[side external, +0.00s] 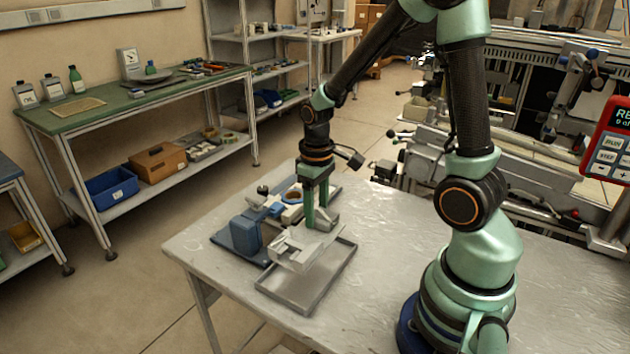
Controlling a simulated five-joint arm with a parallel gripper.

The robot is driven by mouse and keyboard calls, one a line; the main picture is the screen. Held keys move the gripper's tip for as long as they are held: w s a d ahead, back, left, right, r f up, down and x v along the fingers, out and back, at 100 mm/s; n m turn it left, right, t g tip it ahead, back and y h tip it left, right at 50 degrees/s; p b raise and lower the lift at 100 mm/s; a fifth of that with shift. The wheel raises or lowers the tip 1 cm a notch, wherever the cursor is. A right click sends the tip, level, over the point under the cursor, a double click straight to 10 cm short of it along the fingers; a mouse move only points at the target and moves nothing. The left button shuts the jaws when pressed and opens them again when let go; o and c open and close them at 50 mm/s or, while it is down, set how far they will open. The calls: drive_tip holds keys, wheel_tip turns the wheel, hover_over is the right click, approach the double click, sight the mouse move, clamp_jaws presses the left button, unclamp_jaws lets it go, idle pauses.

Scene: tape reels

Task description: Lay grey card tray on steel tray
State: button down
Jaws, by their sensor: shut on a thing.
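The grey card tray (292,251) is a light grey piece held by my gripper (322,222). My gripper is shut on its far right part, with green fingers pointing down. The steel tray (333,271) is a shallow rimmed rectangle on the table, at the front left. The card tray is over the back left part of the steel tray. I cannot tell whether the two touch. The card tray hides part of the steel tray's floor and back rim.
A blue device (245,235) stands on a dark base just left of the steel tray. The table (385,250) is clear to the right of the tray. A red keypad device (610,140) shows at the right edge.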

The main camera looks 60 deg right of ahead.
sight(317, 235)
drive_tip(key=shift+f, duration=3.6)
drive_tip(key=c, duration=0.5)
unclamp_jaws()
drive_tip(key=shift+f, duration=0.1)
wheel_tip(317, 235, up, 12)
drive_tip(key=shift+f, duration=0.25)
drive_tip(key=shift+r, duration=0.55)
drive_tip(key=shift+s+a+r+t, duration=0.6)
drive_tip(key=shift+a+r+t, duration=0.55)
drive_tip(key=shift+r, duration=0.7)
drive_tip(key=shift+s+a+r+t, duration=0.65)
drive_tip(key=shift+a+r, duration=0.8)
drive_tip(key=shift+r, duration=0.45)
drive_tip(key=shift+s+a+r+t, duration=0.5)
drive_tip(key=shift+a+r+t, duration=0.65)
drive_tip(key=shift+r, duration=0.7)
